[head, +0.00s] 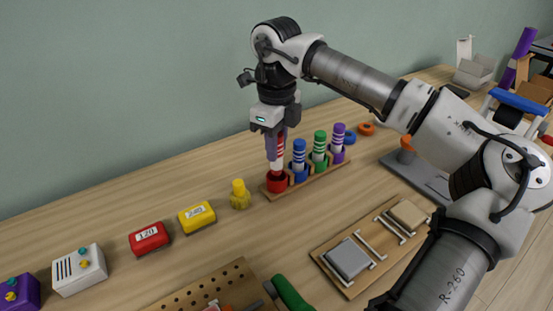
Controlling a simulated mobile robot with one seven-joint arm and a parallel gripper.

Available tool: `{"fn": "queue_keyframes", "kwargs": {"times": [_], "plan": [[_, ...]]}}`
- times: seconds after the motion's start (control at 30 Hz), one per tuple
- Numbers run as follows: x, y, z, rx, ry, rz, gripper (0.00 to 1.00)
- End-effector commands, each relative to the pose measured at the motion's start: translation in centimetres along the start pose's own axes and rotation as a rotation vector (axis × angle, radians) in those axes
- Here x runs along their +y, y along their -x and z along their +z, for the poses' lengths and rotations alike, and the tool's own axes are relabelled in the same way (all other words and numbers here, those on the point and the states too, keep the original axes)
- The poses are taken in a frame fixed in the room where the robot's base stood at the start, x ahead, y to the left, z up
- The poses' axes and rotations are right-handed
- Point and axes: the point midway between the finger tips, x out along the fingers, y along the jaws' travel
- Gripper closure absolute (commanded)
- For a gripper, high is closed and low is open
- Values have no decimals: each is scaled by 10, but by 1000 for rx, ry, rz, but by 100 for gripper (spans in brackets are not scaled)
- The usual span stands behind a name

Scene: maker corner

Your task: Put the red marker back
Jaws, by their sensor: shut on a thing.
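The red marker (277,154) has a striped red and white body and is upright between the fingers of my gripper (275,146). My gripper points down and is shut on its upper part. The marker's lower end is at the red cup (277,183) at the left end of the wooden marker rack (320,180). I cannot tell how deep it sits in the cup. The blue marker (299,160), green marker (319,147) and purple marker (338,142) stand upright in the rack, to the right of my gripper.
A yellow knobbed piece (239,194) stands just left of the rack. A yellow block (197,217) and a red block (149,238) lie further left. A wooden board with sanding-type blocks (349,280) lies in front. The bench between them is clear.

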Motion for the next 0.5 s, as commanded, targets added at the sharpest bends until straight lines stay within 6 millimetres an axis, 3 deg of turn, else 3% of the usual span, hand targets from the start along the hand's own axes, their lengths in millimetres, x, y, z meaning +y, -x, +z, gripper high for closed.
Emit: {"fn": "queue_keyframes", "kwargs": {"times": [0.3, 0.5], "plan": [[0, -40, 0, -1, -1, 1, 93], [0, -41, 0, -1, -1, 0, 93]]}}
